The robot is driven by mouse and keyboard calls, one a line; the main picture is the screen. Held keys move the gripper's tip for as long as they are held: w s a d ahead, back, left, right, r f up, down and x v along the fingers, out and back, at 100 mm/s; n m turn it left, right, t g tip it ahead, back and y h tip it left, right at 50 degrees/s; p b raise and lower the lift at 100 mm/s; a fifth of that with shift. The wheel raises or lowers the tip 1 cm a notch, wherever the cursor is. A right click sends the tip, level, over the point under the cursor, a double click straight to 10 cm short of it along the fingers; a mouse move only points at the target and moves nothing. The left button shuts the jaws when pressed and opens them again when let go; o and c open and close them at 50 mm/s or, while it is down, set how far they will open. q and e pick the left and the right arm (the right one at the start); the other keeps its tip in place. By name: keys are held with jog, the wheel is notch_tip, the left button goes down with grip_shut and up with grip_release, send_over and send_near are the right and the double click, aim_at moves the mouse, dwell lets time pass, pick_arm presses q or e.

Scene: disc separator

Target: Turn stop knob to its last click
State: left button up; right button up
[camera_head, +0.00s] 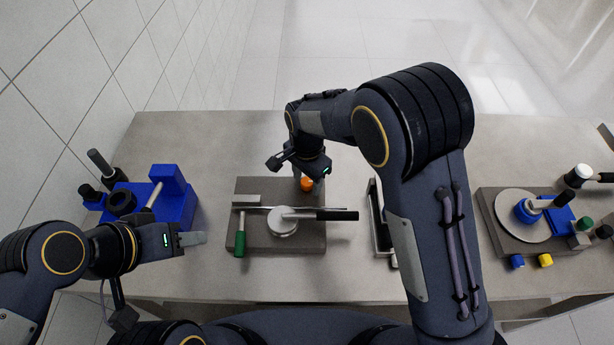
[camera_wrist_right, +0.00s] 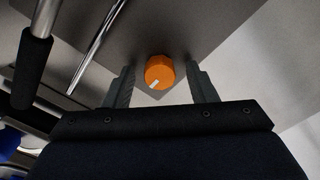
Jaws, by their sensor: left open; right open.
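The orange stop knob (camera_head: 306,184) stands near the back right corner of a grey-brown base plate (camera_head: 290,245). In the right wrist view the orange knob (camera_wrist_right: 159,71) has flat sides and a white pointer mark toward its lower left edge. My right gripper (camera_wrist_right: 160,82) is open, with one finger on each side of the knob and a gap visible on both sides. In the head view my right gripper (camera_head: 304,176) is above the knob and partly hides it. My left gripper (camera_head: 204,238) is open left of the plate, holding nothing.
The plate carries a round silver disc (camera_head: 282,228) with a black-handled lever (camera_head: 337,215), a metal rod and a green-handled lever (camera_head: 240,243). A blue fixture (camera_head: 178,205) stands left. A second disc station (camera_head: 508,215) stands right. Bare table lies behind the plate.

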jog(key=c, duration=1)
jog(key=shift+n, duration=0.3)
jog(key=n+b, duration=0.1)
jog(key=n, duration=0.2)
jog(key=n+b, duration=0.1)
jog(key=n, duration=0.4)
jog(key=n+b, duration=0.1)
jog(key=n, duration=0.3)
jog(key=shift+n, duration=0.3)
jog(key=n, duration=0.4)
jog(key=shift+n+b, duration=0.3)
jog(key=shift+b, duration=0.05)
